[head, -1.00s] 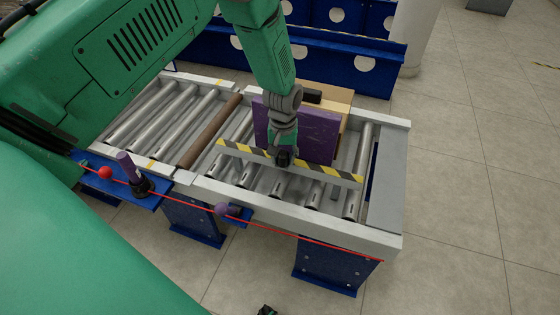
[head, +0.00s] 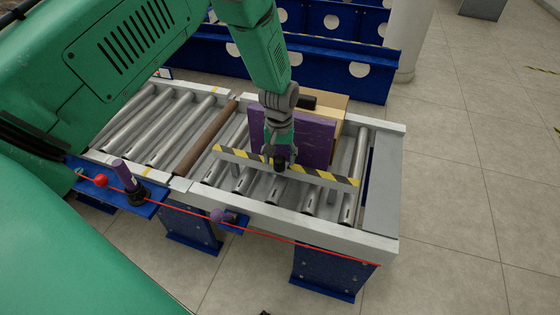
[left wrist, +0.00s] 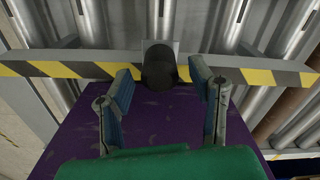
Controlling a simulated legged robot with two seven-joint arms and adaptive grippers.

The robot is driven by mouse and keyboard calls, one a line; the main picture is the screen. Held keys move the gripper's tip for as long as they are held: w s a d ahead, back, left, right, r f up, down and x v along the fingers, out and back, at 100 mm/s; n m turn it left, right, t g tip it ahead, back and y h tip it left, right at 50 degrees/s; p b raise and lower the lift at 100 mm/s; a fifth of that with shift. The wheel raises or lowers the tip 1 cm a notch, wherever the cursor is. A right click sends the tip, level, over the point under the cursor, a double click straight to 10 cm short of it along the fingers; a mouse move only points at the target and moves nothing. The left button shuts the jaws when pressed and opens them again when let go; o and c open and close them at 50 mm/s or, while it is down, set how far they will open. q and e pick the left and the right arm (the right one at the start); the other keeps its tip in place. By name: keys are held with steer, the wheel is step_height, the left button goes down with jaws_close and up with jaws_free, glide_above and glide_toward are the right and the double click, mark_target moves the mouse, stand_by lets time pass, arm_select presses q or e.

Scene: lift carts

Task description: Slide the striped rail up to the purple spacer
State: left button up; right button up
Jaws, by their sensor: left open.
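The striped rail (head: 318,178), yellow and black, lies across the roller bed in the head view; it also crosses the left wrist view (left wrist: 75,70). A black knob (left wrist: 159,68) stands at its middle. The purple spacer (head: 316,138) is an upright slab just behind the rail, and it shows below the rail in the left wrist view (left wrist: 152,118). The rail hides its lower edge, so I cannot tell whether they touch. My left gripper (head: 280,157) is open over the knob, with its fingers (left wrist: 160,70) on either side of it. My right gripper is not in view.
A cardboard-coloured box (head: 329,106) stands behind the spacer. Metal rollers (head: 187,125) and a brown roller (head: 207,139) lie to the left. A red line (head: 300,243) runs along the front. Blue frames (head: 325,70) stand behind; open floor lies right.

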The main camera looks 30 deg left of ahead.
arm_select(q)
step_height(320, 180, up, 10)
steer(key=shift+r, duration=0.1)
